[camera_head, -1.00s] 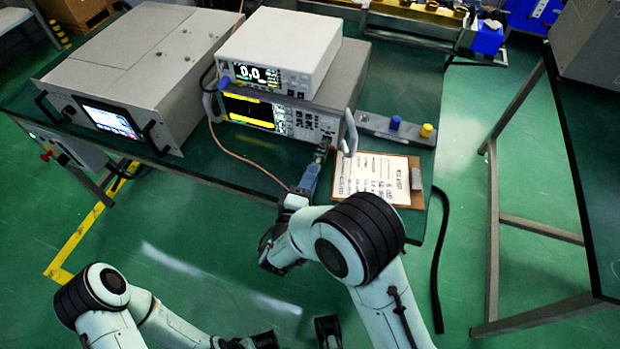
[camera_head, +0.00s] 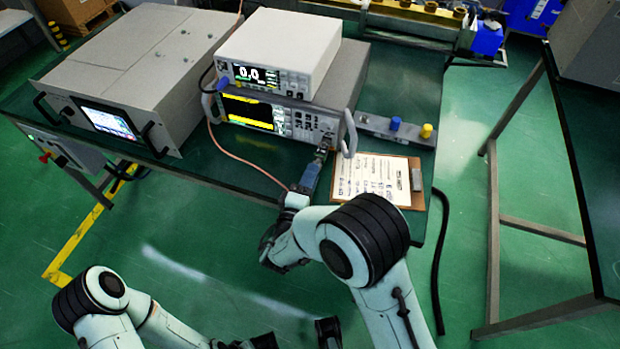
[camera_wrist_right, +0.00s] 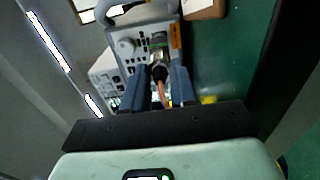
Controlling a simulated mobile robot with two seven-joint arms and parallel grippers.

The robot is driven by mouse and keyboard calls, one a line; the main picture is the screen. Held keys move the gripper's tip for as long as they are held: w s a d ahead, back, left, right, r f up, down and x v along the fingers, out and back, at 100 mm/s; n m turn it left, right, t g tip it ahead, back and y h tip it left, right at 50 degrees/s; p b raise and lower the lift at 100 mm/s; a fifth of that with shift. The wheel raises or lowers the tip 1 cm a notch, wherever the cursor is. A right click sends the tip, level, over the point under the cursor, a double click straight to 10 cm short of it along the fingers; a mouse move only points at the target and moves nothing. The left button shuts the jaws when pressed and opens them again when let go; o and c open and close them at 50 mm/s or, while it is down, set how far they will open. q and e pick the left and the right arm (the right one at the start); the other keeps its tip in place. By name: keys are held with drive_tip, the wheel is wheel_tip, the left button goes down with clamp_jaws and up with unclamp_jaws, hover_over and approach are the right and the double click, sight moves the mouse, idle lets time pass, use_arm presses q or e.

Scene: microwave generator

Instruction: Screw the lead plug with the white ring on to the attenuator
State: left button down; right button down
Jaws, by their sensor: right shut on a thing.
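My right gripper (camera_head: 318,166), with blue fingers, reaches the right end of the lower instrument's front. In the right wrist view, the right gripper (camera_wrist_right: 160,78) is shut on the lead plug (camera_wrist_right: 158,73), a dark, small part between the fingertips with the copper-coloured lead (camera_wrist_right: 165,98) trailing back. A metallic fitting (camera_wrist_right: 158,50), apparently the attenuator, is on the instrument front just beyond the plug. I cannot tell whether they touch or are threaded. The white ring is not distinguishable. My left gripper is at the bottom edge (camera_head: 264,341), largely cut off.
A power meter (camera_head: 279,45) stands on the lower instrument (camera_head: 270,110). A large grey unit (camera_head: 140,65) is left. A clipboard (camera_head: 372,180) lies close right of my gripper. A grey bar with blue and yellow knobs (camera_head: 397,127) lies behind it.

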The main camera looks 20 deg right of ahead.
use_arm(q)
drive_tip(key=shift+a+f, duration=0.1)
drive_tip(key=shift+f, duration=0.2)
use_arm(e)
drive_tip(key=shift+w+d, duration=0.3)
drive_tip(key=shift+w, duration=0.15)
drive_tip(key=c, duration=0.8)
unclamp_jaws()
use_arm(q)
drive_tip(key=shift+w, duration=0.1)
use_arm(e)
drive_tip(key=shift+f, duration=0.1)
